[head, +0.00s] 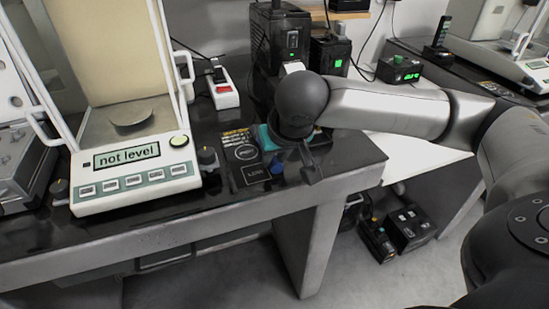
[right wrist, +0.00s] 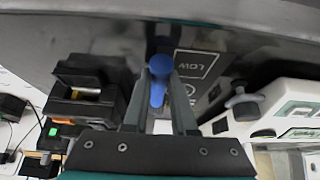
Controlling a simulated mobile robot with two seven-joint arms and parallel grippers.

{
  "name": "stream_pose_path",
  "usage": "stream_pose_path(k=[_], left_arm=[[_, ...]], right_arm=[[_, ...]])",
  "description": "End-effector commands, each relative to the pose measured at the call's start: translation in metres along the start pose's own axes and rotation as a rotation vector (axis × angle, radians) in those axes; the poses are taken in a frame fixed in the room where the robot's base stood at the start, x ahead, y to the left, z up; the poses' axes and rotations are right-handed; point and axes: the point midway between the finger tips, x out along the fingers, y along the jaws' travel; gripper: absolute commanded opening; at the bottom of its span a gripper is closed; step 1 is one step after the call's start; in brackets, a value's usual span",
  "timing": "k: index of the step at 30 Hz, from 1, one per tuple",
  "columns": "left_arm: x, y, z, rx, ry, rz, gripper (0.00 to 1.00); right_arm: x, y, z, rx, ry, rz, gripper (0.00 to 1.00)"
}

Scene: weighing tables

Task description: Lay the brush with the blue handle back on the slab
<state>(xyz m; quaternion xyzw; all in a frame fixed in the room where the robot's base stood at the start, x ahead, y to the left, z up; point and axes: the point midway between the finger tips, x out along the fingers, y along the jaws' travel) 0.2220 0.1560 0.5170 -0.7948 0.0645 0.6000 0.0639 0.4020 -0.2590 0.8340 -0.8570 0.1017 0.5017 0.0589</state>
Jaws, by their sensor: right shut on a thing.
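The brush with the blue handle (right wrist: 158,82) is between the fingers of my right gripper (right wrist: 161,80) in the right wrist view. The brush's blue end (head: 276,166) also shows in the head view, low near the front of the dark slab (head: 350,152). My right gripper (head: 292,162) is partly hidden under the wrist there. I cannot tell whether the brush touches the slab. My left gripper is not in view.
A balance (head: 135,175) reading "not level" stands left of the gripper. A dark plate marked "LOW" (head: 257,173) lies beside the brush. Black devices (head: 280,40) stand behind. An open black box (right wrist: 88,90) is left of the fingers in the right wrist view. The slab's front edge is close.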

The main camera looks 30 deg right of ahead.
Motion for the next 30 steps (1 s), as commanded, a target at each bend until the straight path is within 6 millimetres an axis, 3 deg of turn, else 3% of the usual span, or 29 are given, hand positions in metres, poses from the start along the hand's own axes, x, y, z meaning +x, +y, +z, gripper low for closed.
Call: stream_pose_path(k=[8,9,17,30], left_arm=[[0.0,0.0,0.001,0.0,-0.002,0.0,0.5],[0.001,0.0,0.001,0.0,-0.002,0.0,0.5],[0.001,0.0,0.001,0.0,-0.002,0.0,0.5],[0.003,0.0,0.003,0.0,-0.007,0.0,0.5]], right_arm=[[0.002,0.0,0.001,0.0,-0.002,0.001,0.0],[0.002,0.0,0.002,0.0,-0.002,0.0,0.27],[0.002,0.0,0.001,0.0,-0.001,0.0,0.55],[-0.009,0.0,-0.001,0.0,0.0,0.0,0.55]])
